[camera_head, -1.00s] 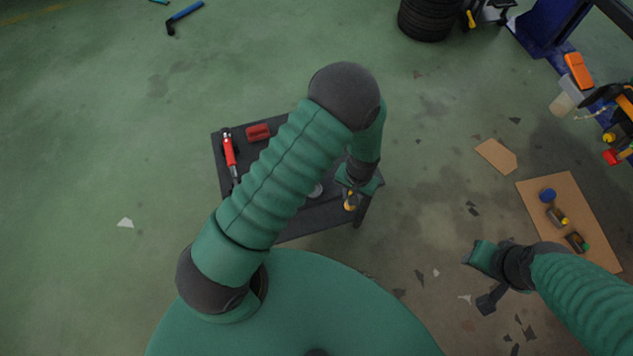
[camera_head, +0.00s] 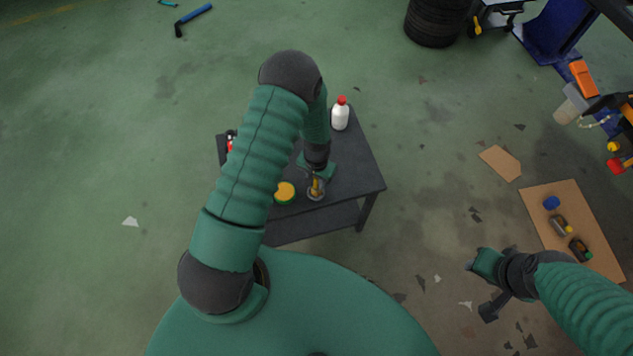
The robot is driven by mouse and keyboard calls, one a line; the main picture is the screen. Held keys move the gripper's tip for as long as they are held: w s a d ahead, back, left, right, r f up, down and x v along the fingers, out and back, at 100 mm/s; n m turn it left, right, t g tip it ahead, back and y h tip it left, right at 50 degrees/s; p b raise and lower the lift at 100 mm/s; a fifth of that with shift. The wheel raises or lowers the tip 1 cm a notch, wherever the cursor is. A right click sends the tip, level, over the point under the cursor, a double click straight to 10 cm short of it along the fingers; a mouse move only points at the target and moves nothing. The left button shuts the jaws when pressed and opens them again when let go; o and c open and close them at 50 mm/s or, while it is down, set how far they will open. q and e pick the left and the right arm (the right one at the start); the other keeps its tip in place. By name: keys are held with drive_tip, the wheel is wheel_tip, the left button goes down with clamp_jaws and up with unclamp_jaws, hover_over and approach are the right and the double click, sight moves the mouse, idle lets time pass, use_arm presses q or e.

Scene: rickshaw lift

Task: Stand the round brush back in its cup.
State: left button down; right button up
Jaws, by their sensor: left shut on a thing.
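My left gripper (camera_head: 317,182) is over the front part of the dark table and is shut on the round brush. Only a small yellowish piece of the brush (camera_head: 316,188) shows below the fingers. The cup (camera_head: 316,196) is a small grey round rim directly under the gripper. The brush overlaps the cup in this view; I cannot tell whether its end is inside or just above it. My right gripper (camera_head: 478,287) is open and empty, over the floor to the right of the table.
On the dark table (camera_head: 362,178), a yellow and green round item (camera_head: 285,192) lies left of the cup. A white bottle with a red cap (camera_head: 340,115) stands at the back. My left arm hides the table's left part. Cardboard (camera_head: 590,222) with small items lies right.

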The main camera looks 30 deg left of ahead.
use_arm(q)
drive_tip(key=shift+f, duration=0.85)
drive_tip(key=c, duration=1.2)
unclamp_jaws()
drive_tip(key=shift+a, duration=0.1)
drive_tip(key=shift+r, duration=0.1)
wheel_tip(320, 180, up, 12)
drive_tip(key=shift+f+p, duration=0.1)
drive_tip(key=shift+p, duration=0.3)
